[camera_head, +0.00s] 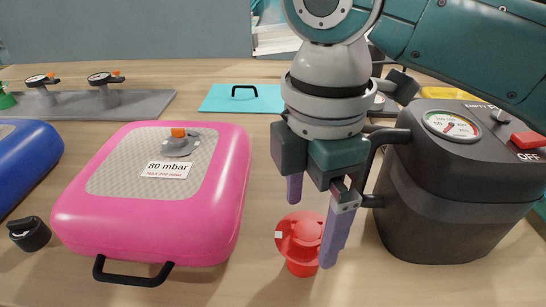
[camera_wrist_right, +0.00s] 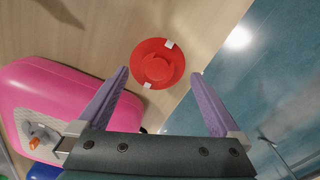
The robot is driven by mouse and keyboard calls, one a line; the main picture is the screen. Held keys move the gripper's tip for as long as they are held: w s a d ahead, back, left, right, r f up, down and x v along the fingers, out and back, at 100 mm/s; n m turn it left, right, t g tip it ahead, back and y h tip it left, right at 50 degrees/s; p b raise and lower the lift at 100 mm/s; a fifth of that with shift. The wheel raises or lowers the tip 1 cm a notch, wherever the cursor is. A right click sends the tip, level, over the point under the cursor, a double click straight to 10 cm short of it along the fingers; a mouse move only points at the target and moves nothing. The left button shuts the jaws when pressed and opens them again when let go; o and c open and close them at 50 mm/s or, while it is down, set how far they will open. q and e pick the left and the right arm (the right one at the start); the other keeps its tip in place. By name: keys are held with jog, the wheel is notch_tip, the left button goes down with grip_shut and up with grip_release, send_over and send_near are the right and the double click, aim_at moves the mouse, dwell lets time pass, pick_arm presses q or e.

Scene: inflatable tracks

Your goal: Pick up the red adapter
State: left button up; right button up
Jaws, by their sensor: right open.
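The red adapter (camera_head: 301,239) stands on the wooden table, between the pink inflatable and the black pump. It is a round flanged piece with white marks on its rim. In the right wrist view the adapter (camera_wrist_right: 158,63) lies just beyond and between the fingertips. My right gripper (camera_head: 313,222) points down, open and empty, with its purple fingers at the adapter; one finger overlaps its right side in the head view. The right gripper also shows in the right wrist view (camera_wrist_right: 160,73). I cannot tell the exact height gap. My left gripper is not in view.
The pink inflatable (camera_head: 222,190) labelled 80 mbar is left of the adapter. The black pump (camera_head: 430,205) with a gauge stands close on the right. A blue inflatable (camera_head: 25,160), a black cap (camera_head: 29,234), a grey plate (camera_head: 140,105) and a teal lid (camera_head: 225,101) lie farther off.

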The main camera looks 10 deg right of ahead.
aim_at(305, 245)
jog(key=shift+s+a+f, duration=0.1)
jog(key=shift+f, duration=0.85)
jog(key=f, duration=0.3)
jog(key=f+b, duration=0.1)
jog(key=f, duration=0.1)
jog(key=shift+w, duration=0.25)
jog(key=c, duration=1.2)
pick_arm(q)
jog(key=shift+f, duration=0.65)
pick_arm(e)
jog(key=shift+c, duration=0.2)
jog(key=shift+r, duration=0.1)
